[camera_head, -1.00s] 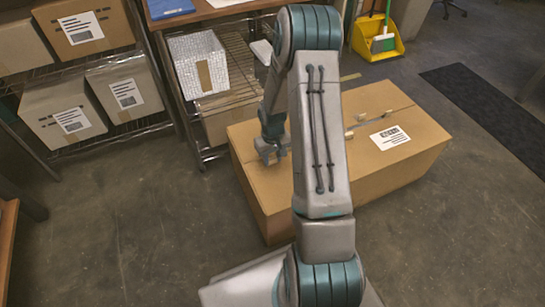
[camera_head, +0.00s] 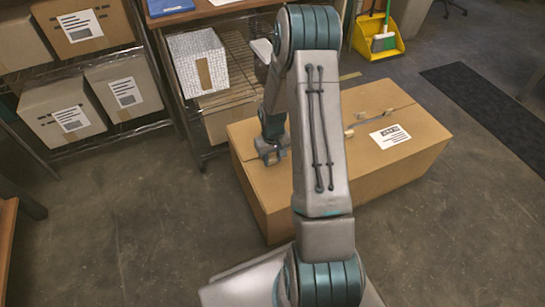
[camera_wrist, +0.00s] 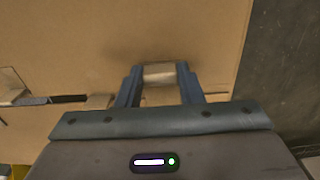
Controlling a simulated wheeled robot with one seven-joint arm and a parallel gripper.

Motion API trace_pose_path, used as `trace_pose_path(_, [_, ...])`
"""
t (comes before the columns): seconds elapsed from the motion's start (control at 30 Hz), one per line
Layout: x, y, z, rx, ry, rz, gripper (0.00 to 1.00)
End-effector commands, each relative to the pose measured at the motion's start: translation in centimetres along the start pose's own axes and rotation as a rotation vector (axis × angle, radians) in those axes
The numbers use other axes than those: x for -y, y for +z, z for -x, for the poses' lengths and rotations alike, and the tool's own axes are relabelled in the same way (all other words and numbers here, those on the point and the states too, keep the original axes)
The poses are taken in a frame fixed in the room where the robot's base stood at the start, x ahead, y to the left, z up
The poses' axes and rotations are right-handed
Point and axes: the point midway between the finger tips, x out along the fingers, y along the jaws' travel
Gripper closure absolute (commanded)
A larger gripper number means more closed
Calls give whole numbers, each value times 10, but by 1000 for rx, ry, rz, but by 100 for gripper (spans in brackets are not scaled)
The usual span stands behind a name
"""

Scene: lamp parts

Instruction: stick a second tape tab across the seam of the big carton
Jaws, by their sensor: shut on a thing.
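The big brown carton (camera_head: 375,103) lies on the floor, and its top also fills much of the wrist view (camera_wrist: 80,45). Its seam (camera_wrist: 65,99) runs across the wrist view, with a dark gap at the left. A small tan tab (camera_wrist: 100,102) sits at the seam near the end of the gap; a paler piece (camera_wrist: 12,88) lies farther left. My gripper (camera_head: 272,154) is over the left part of the carton top. In the wrist view my gripper (camera_wrist: 159,78) is shut on a tan tape tab (camera_wrist: 158,71), close above the cardboard beside the seam; I cannot tell if it touches.
A white label (camera_head: 390,137) is on the carton's right part. A wire shelf with boxes (camera_head: 125,90) and a rack with a silvery box (camera_head: 190,60) stand at the left and behind. A yellow dustpan (camera_head: 378,45) is at the back.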

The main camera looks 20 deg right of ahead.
Motion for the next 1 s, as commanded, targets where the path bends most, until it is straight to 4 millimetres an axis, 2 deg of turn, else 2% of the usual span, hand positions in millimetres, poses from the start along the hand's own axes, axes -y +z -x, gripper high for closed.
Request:
trace_pose_path(0.4, [0,0,-1,0,0,0,87])
trace_pose_path(0.43, [0,0,-1,0,0,0,64])
trace_pose_path(0.5, [0,0,-1,0,0,0,44])
trace_pose_path(0.53, [0,0,-1,0,0,0,41])
trace_pose_path(0.83, [0,0,2,-1,0,0,41])
trace_pose_path(1.0, [0,-1,24,-3,1,-1,41])
